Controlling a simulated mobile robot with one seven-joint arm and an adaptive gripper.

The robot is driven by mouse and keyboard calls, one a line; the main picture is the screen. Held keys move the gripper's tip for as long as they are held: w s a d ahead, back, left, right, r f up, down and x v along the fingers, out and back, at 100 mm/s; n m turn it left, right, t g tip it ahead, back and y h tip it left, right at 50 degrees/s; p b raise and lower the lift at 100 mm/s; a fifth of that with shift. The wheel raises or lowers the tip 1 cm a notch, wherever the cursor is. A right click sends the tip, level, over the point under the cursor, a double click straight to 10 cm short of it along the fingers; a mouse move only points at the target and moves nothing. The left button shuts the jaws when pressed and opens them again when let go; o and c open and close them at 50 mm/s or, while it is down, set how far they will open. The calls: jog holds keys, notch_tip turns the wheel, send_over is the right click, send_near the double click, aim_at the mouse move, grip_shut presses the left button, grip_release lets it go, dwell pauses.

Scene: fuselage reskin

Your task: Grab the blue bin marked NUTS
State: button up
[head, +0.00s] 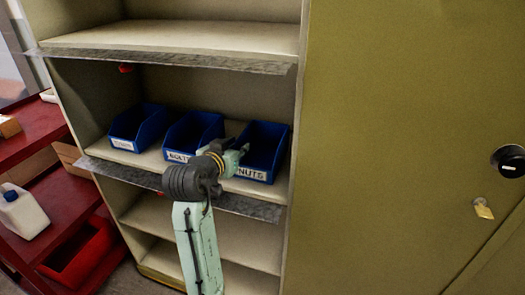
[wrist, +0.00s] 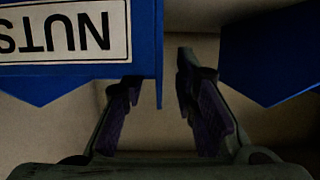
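The blue bin marked NUTS (head: 262,152) is the rightmost of the bins on the middle shelf in the head view. In the wrist view its label (wrist: 65,32) appears upside down at the upper left. My gripper (head: 240,153) is at the bin's left front side in the head view. In the wrist view my gripper (wrist: 158,85) is open, its fingers apart. A side edge of the NUTS bin (wrist: 158,70) lies between the two fingers in the picture. Contact cannot be told. The left fingertip is partly hidden by the bin.
A blue bin labelled BOLTS (head: 190,135) stands just left of my gripper, and another blue bin (head: 138,128) stands farther left. The cabinet's side wall (head: 297,120) is close to the right of the NUTS bin. A shelf (head: 170,38) is above.

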aim_at(243, 158)
jog(key=x, duration=0.4)
jog(key=shift+p, duration=0.35)
jog(key=shift+c, duration=0.4)
grip_shut()
jog(key=shift+r, duration=0.1)
